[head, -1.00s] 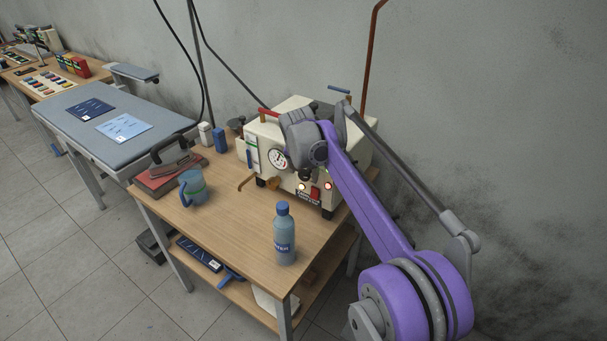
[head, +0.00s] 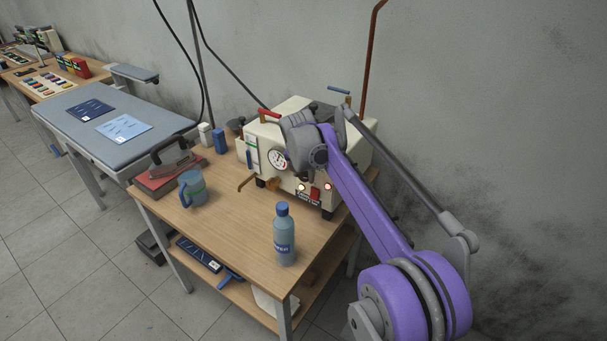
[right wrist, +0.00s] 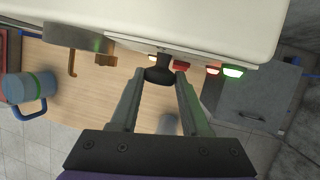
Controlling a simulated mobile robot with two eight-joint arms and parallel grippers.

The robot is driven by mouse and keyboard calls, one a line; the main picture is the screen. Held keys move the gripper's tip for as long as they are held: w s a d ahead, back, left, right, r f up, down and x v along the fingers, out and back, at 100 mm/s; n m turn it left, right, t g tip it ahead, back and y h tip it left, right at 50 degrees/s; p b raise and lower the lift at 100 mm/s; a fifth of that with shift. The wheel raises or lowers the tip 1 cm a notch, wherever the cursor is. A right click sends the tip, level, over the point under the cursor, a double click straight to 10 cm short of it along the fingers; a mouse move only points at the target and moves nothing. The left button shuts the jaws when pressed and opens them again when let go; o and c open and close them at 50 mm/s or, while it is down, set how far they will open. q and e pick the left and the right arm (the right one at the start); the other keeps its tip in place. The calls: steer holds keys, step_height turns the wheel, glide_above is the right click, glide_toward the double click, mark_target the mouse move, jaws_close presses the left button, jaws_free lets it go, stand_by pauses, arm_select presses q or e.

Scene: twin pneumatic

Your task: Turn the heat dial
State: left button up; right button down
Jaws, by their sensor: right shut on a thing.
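The heat dial (right wrist: 159,74) is a black knob on the front of the cream steam boiler (right wrist: 190,18). In the right wrist view it sits between the two fingertips of my right gripper (right wrist: 160,76), which is shut on it. In the head view the boiler (head: 350,131) stands at the back of the wooden table; my right wrist covers the dial and the gripper's fingers. A round white gauge (head: 277,159) shows left of my wrist. My left gripper is out of view.
A blue bottle (head: 284,238) stands at the table's front right and a blue mug (head: 192,189) to the left. An iron (head: 174,162) rests on a reddish pad. A red switch (head: 314,193) and lit lamps are below my wrist. The table's middle is clear.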

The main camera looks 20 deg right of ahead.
steer(key=t, duration=0.1)
steer(key=t+y+b, duration=0.1)
steer(key=t+y, duration=0.1)
steer(key=shift+s+d+f+m, duration=0.15)
steer(key=shift+s+d+m, duration=0.05)
steer(key=shift+s+m, duration=0.1)
steer(key=shift+m+t+y, duration=0.3)
steer(key=shift+t+y, duration=0.5)
steer(key=shift+t, duration=0.3)
steer(key=shift+c, duration=2)
jaws_free()
steer(key=v, duration=1)
steer(key=shift+s, duration=0.4)
steer(key=shift+d, duration=0.1)
